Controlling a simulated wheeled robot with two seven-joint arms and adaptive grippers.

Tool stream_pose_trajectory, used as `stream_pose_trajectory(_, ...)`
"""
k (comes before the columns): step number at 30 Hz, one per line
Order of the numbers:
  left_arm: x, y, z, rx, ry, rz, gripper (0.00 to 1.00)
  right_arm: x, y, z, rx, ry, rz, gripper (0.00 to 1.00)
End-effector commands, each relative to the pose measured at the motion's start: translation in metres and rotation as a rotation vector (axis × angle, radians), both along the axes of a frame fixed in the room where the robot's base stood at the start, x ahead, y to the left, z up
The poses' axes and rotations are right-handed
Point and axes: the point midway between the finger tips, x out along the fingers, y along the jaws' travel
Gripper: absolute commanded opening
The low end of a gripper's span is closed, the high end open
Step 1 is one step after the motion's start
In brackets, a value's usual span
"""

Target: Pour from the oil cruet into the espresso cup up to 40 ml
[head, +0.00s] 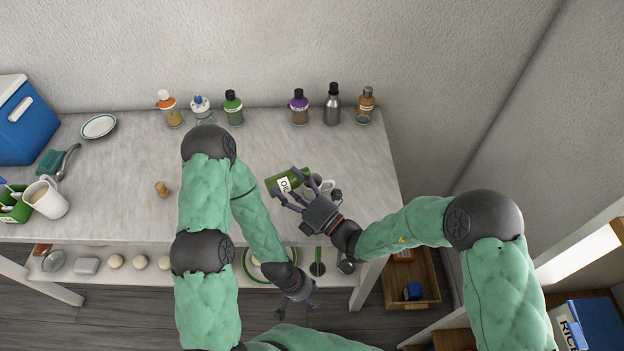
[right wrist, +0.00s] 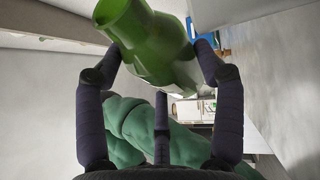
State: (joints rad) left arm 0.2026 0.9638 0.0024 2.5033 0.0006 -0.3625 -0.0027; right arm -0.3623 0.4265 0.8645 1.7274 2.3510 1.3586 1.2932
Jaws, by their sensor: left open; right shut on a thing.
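The oil cruet (head: 283,185) is green with a white "OIL" label. My right gripper (head: 289,186) is shut on it above the right part of the table. The cruet is tipped far over in the head view; it also fills the top of the right wrist view (right wrist: 150,45). A small light cup (head: 327,187), probably the espresso cup, sits close by and is partly hidden by the gripper. Its contents and any stream of oil cannot be made out. My left gripper (head: 297,310) is open and empty, low in front of the table.
Several bottles stand along the back edge, including a steel one (head: 332,105). A cork (head: 161,188), a plate (head: 99,126), a white mug (head: 46,197) and a blue cooler (head: 24,118) are on the left. A lower shelf holds small items.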

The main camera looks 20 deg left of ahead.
Motion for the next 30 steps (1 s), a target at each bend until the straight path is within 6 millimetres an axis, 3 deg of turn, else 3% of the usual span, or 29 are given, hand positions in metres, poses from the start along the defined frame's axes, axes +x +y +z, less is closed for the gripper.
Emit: stream_pose_trajectory(30, 0.0000, 0.0000, 0.0018, 0.000, 0.000, 0.000, 0.53, 0.0007, -0.0005, -0.0012, 0.039, 0.031, 0.000, 0.29)
